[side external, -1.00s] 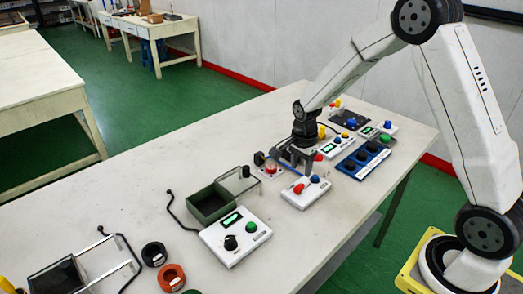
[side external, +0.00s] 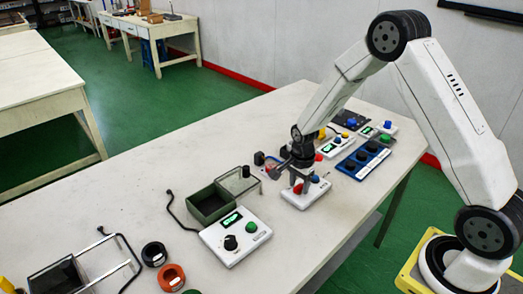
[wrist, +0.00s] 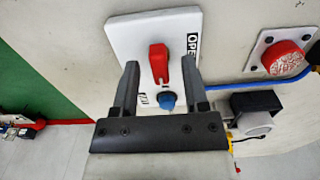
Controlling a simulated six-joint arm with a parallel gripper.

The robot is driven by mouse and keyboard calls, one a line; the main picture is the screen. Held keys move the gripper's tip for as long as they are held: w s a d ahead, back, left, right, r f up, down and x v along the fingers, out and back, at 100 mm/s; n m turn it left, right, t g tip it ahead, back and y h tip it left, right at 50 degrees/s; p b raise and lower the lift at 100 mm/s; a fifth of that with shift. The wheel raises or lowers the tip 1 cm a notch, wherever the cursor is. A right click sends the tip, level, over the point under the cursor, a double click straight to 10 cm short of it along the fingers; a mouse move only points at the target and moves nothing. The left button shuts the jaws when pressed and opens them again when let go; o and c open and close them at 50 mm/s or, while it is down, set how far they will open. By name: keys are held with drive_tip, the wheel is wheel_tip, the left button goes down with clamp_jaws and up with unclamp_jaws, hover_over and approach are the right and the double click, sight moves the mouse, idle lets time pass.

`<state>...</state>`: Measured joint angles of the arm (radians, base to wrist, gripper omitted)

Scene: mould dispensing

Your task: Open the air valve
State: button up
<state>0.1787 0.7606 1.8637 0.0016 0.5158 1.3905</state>
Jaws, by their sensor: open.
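The air valve is a white box (side external: 305,198) with a red lever and a blue knob, on the bench below my gripper (side external: 302,186). In the wrist view the red lever (wrist: 158,62) lies lengthwise between the open fingers of my gripper (wrist: 160,65), with a gap on both sides. The blue knob (wrist: 167,101) is closer to the palm, at the lever's near end. The word OPEN (wrist: 193,46) is printed by the box's right edge. Another label near the left finger is partly hidden.
A red button on a white plate (wrist: 282,56) and a blue cable (wrist: 260,84) lie right of the valve in the wrist view. A blue panel with black knobs (side external: 363,158) stands right of it. A display box (side external: 235,237) and green container (side external: 209,203) stand left.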

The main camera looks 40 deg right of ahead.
clamp_jaws()
drive_tip(key=shift+n, duration=0.4)
drive_tip(key=n, duration=0.8)
drive_tip(key=shift+n, duration=0.3)
drive_tip(key=n, duration=0.4)
drive_tip(key=shift+n, duration=2.3)
